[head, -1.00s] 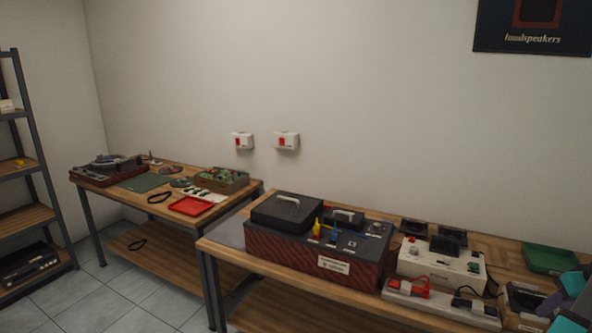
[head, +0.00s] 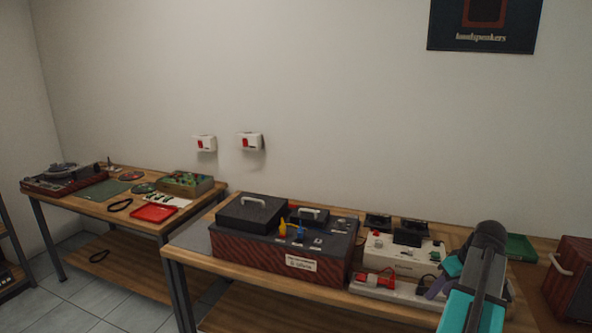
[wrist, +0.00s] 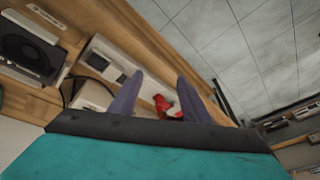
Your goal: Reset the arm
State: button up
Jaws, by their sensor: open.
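My arm shows at the right of the head view, over the right end of the near workbench (head: 240,262). My gripper (wrist: 160,78) shows in the wrist view with its two purple-grey fingers apart and nothing held between them. Past the fingers, a red plug (wrist: 161,103) shows on the white power strip (wrist: 112,60). In the head view the red plug (head: 375,281) and strip (head: 400,293) lie at the bench's front edge, partly behind my arm.
A dark red box with black lid (head: 253,208) and a white device (head: 385,250) stand on the near bench. A green tray (head: 521,247) and a reddish cabinet (head: 566,268) are at the right. The wall above is bare apart from two switch boxes and a poster.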

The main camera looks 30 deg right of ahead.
jog(key=w+a+f+n+g+y, duration=0.1)
jog(key=w+a+f+n+y, duration=0.1)
jog(key=w+a+f, duration=0.6)
jog(key=w+a+f+n+g+y, duration=0.1)
jog(key=w+a+f+n, duration=0.1)
jog(key=w+a+f, duration=0.6)
jog(key=a+f+n+g, duration=0.1)
jog(key=a+f, duration=0.3)
jog(key=a, duration=0.3)
jog(key=s+a+f+g, duration=0.1)
jog(key=a+f, duration=0.3)
jog(key=a, duration=0.3)
jog(key=a+f+n+g, duration=0.1)
jog(key=a+f, duration=0.3)
jog(key=a, duration=0.2)
jog(key=s+a+f+n+g, duration=0.1)
jog(key=s+a+f+g, duration=0.1)
jog(key=s+a+f, duration=0.45)
jog(key=s+a+f+g, duration=0.2)
jog(key=a+f, duration=0.2)
jog(key=a, duration=0.5)
jog(key=s+a+f+m+h, duration=0.1)
jog(key=s+a+f+m, duration=0.1)
jog(key=s+f, duration=0.2)
jog(key=s+a+f+m+h, duration=0.2)
jog(key=s+a+f, duration=0.1)
jog(key=s, duration=0.6)
jog(key=shift+a+f+g, duration=0.15)
jog(key=shift+f+g, duration=0.15)
jog(key=shift+f, duration=0.5)
